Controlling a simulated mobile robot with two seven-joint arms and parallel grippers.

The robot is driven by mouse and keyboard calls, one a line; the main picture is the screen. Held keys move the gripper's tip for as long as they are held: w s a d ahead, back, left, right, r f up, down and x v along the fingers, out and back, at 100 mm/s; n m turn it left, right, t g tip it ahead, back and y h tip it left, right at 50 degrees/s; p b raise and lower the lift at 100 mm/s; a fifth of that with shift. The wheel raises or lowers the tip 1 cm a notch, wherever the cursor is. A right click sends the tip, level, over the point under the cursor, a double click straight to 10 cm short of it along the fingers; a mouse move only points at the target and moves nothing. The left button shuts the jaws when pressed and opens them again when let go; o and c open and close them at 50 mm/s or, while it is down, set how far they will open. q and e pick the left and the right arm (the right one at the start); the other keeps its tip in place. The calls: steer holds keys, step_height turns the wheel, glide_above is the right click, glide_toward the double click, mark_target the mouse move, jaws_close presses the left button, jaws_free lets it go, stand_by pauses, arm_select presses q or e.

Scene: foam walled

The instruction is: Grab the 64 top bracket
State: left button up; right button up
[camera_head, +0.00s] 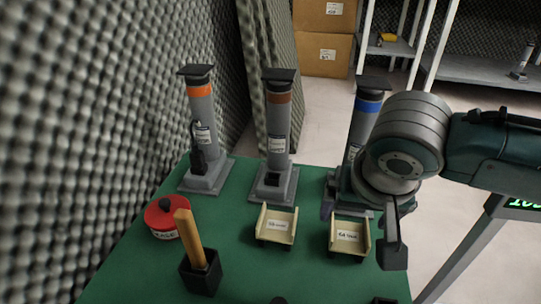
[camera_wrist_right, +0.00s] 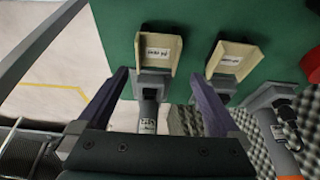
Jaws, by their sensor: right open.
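Two small cream brackets with white labels lie on the green table: a left one (camera_head: 277,226) and a right one (camera_head: 349,239). The labels are too small to read surely, so I cannot tell which bracket is the 64 top one. My right gripper (camera_head: 360,222) is open and empty, above the table by the right bracket and the blue-banded post. In the right wrist view the right bracket (camera_wrist_right: 158,53) lies beyond the gap between the open fingers (camera_wrist_right: 158,75). The other bracket (camera_wrist_right: 234,61) is to its right there. My left gripper is not in view.
Three grey posts stand at the back of the table (camera_head: 240,270), banded orange (camera_head: 201,115), brown (camera_head: 278,125) and blue (camera_head: 366,115). A red round tin (camera_head: 162,219) and a black cup (camera_head: 200,275) with a wooden handle stand at left. Foam walls border the left.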

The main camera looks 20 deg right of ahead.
mark_target(348, 235)
steer(key=b+x, duration=0.2)
steer(key=x, duration=0.1)
steer(key=shift+s+d+f, duration=0.1)
steer(key=shift+d+f, duration=0.1)
steer(key=shift+d, duration=0.05)
steer(key=b+x, duration=0.5)
steer(key=shift+s+a+f, duration=0.1)
steer(key=shift+s+f, duration=0.1)
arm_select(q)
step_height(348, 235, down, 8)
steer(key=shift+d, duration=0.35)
arm_select(e)
steer(key=shift+r, duration=0.1)
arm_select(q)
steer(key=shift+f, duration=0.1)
arm_select(e)
steer(key=c, duration=1.1)
steer(key=shift+c, duration=0.9)
